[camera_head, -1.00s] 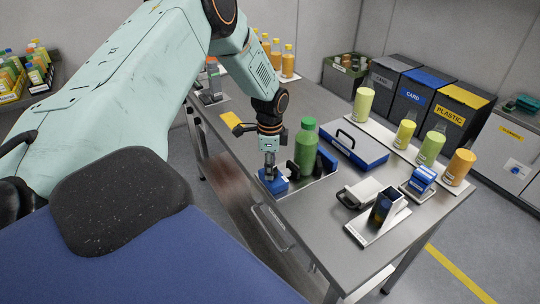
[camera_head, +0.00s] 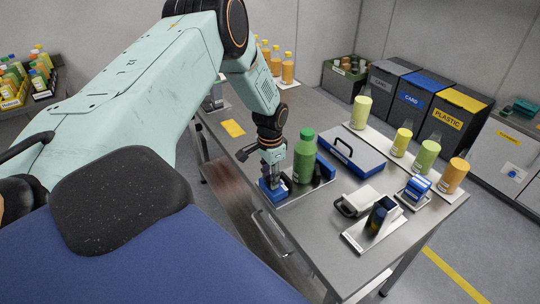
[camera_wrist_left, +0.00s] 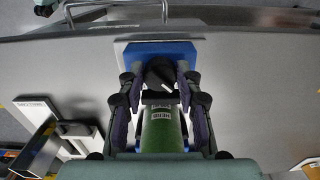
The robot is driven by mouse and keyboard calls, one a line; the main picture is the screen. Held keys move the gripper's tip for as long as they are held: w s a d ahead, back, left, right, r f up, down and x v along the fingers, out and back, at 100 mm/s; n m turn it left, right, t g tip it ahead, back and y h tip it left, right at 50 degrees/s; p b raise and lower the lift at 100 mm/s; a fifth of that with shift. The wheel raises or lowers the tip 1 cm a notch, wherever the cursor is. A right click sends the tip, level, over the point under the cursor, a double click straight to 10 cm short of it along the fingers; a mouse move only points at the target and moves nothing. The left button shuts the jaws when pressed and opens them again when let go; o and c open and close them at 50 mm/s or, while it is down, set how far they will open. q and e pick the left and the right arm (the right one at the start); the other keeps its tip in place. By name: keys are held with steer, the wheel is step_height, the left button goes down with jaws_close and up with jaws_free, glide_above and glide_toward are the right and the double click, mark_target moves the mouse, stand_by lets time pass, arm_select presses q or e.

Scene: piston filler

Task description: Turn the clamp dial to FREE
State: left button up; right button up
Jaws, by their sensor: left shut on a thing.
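The clamp dial (camera_wrist_left: 160,74) is a black knob with a white pointer line, on a blue block (camera_wrist_left: 141,53) at the table's near edge. The block also shows in the head view (camera_head: 265,189). My left gripper (camera_head: 271,180) points down at the block. In the left wrist view its two fingers (camera_wrist_left: 160,82) are closed on the dial, one on each side. The pointer line is slanted; no FREE lettering is readable. A green bottle (camera_head: 304,157) stands upright right beside the gripper and shows in the wrist view (camera_wrist_left: 161,133). My right gripper is not in view.
A blue case (camera_head: 353,160) with a black handle lies behind the bottle.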

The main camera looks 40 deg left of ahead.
arm_select(q)
steer(key=shift+s, duration=0.1)
stand_by(0.4)
steer(key=o, duration=1.1)
steer(key=shift+o, duration=0.2)
step_height(320, 180, up, 12)
